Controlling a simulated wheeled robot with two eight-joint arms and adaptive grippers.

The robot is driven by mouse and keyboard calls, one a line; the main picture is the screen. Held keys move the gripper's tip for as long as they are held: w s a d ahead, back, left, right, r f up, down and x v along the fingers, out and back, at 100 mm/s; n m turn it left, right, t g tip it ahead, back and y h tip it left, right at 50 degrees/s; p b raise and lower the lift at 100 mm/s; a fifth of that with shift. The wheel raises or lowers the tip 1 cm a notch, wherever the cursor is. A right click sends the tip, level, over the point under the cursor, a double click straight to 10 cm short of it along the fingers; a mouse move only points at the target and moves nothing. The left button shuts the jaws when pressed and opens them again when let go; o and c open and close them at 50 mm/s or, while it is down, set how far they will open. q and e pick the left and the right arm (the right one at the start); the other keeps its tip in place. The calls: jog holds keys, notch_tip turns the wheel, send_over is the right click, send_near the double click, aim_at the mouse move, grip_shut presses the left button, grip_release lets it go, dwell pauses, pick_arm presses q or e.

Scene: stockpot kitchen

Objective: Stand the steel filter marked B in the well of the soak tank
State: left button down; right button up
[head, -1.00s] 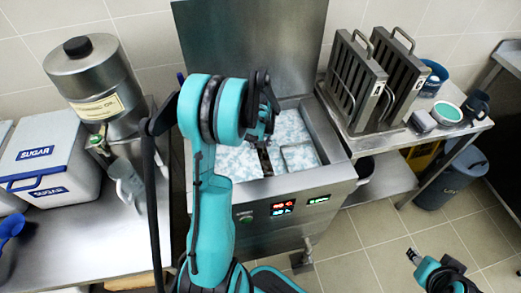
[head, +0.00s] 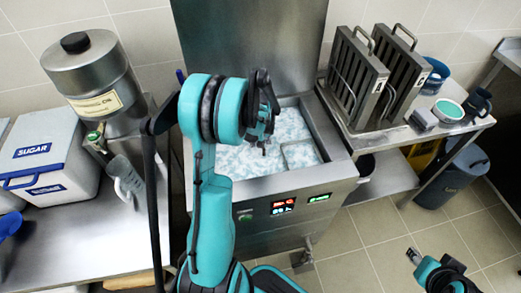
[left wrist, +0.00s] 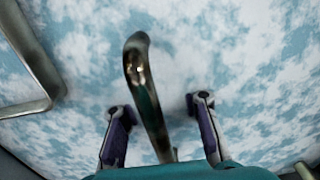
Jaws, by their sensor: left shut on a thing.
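The soak tank (head: 335,180) stands in the middle, filled with blue-and-white foamy liquid; its well is hidden under the foam. My left gripper (head: 262,140) is over the tank, low above the foam. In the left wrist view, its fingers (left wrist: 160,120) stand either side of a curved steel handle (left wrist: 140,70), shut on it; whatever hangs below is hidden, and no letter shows. A steel loop (head: 300,153) rises from the foam to the right. My right gripper (head: 413,254) is low at right.
The raised tank lid (head: 250,40) stands behind. Left on the counter are a sugar box (head: 45,155), a steel oil canister (head: 95,75) and a clear jug (head: 125,178). Small tubs and a cup (head: 478,103) crowd the right table. A blue bin (head: 462,178) stands beside it.

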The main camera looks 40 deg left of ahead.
pick_arm(q)
jog(key=shift+f, duration=0.1)
jog(key=c, duration=1)
grip_release()
notch_tip(320, 180, up, 12)
jog(key=shift+r, duration=0.1)
jog(key=shift+s+d+r+m+t, duration=1.05)
jog(key=shift+s+d+m, duration=0.85)
jog(key=shift+d, duration=1.8)
jog(key=shift+s+d+r+m+t, duration=0.75)
jog(key=shift+s+d+m+t, duration=1.05)
jog(key=shift+d, duration=1.9)
jog(key=shift+s+d+r+m+t, duration=0.85)
jog(key=shift+s+d+m, duration=0.55)
jog(key=shift+s+d, duration=1.65)
jog(key=shift+w+d, duration=0.65)
